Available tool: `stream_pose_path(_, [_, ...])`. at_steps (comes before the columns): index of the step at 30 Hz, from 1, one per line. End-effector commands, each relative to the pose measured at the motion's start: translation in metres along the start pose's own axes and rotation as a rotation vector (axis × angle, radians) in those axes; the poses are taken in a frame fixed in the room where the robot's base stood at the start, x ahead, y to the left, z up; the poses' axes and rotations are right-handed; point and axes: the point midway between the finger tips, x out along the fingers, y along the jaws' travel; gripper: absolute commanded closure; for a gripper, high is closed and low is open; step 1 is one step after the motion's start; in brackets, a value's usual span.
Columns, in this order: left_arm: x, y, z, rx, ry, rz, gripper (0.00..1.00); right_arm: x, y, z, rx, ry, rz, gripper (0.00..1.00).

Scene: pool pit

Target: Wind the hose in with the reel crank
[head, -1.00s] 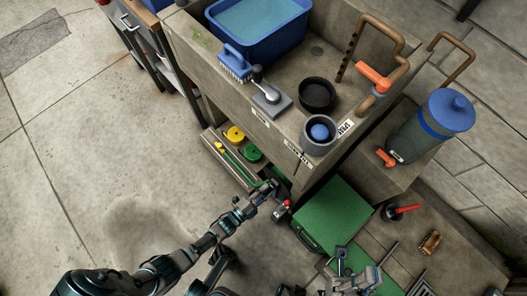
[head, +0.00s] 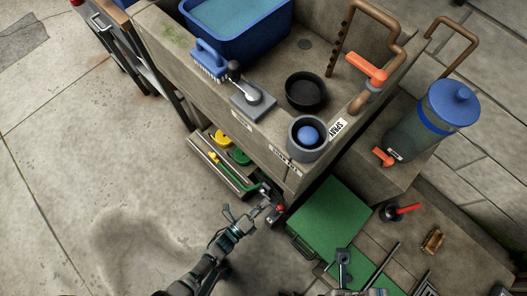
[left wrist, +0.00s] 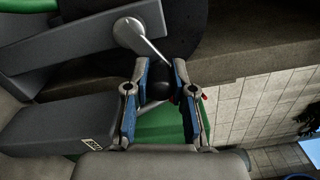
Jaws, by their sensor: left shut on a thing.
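In the left wrist view, a pale metal crank arm (left wrist: 150,42) runs down from a grey bracket to a dark knob (left wrist: 158,88). The fingers of my left gripper (left wrist: 161,92) are closed around that knob. In the head view, my left gripper (head: 272,206) is beside the stone bench's lower front corner, partly hiding the crank. The green hose (head: 230,172) shows near the low shelf to its left; the reel is mostly hidden. My right gripper (head: 344,268) shows only in part at the bottom of the head view, and its jaws are unclear.
A green box (head: 330,215) stands right of my left gripper. The stone bench above carries a blue basin (head: 240,35), a brush (head: 210,58), a black bowl (head: 305,90) and a grey cup (head: 308,138). Open paving (head: 80,150) lies to the left.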

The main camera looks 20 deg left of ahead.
Motion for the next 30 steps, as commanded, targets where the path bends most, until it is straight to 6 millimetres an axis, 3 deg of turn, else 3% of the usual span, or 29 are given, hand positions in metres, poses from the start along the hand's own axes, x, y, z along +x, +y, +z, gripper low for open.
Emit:
stream_pose_path(18, [0.0,0.022,-0.012,0.546,0.009,0.001,1.0,0.002,-0.001,0.001,-0.001,0.01,-0.005,1.0])
stream_pose_path(30, [-0.001,0.03,-0.014,0.728,0.011,-0.001,1.0,0.001,0.0,0.002,-0.001,0.007,-0.004,1.0])
